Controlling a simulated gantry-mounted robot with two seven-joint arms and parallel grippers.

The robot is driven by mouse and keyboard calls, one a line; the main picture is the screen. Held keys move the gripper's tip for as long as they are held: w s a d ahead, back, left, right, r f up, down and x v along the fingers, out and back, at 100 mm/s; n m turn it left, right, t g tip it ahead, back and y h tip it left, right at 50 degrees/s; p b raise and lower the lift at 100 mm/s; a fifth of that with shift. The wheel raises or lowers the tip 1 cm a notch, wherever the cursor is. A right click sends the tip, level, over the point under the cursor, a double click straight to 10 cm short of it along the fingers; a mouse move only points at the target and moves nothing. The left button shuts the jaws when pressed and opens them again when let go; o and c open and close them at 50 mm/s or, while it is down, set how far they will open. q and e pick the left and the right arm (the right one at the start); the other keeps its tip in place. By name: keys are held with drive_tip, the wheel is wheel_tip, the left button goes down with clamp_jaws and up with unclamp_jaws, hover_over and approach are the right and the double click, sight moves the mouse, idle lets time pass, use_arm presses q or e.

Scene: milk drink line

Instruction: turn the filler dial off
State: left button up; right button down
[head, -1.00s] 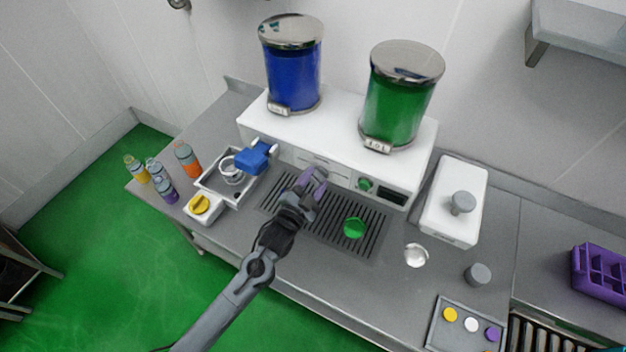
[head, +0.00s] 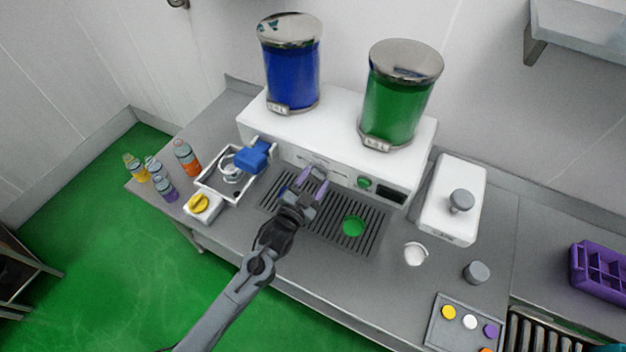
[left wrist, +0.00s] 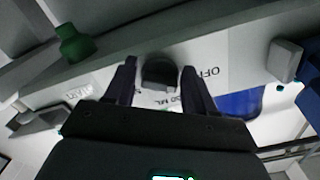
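The filler machine (head: 290,146) is a long white housing on the counter, with a dark-grey dial on its front. In the left wrist view the dial (left wrist: 158,72) sits between my two fingers, with visible gaps on both sides. The print "OFF" is to its right there, and "50 ML" shows below it. My left gripper (head: 313,182) has purple fingers, spread open at the machine's front; it also shows in the left wrist view (left wrist: 160,82). Which way the dial points is unclear. My right gripper is out of view.
Below is a drip grate (head: 375,232) with a green disc (head: 354,226). Blue (head: 292,65) and green (head: 401,95) tanks stand on top.

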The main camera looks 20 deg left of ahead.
use_arm(q)
drive_tip(key=shift+o, duration=1)
drive_tip(key=shift+r, duration=0.1)
drive_tip(key=shift+d+r, duration=0.1)
drive_tip(key=s+a+b, duration=0.1)
drive_tip(key=s+b, duration=0.1)
drive_tip(key=s, duration=0.8)
drive_tip(key=shift+s, duration=0.4)
drive_tip(key=shift+a, duration=0.1)
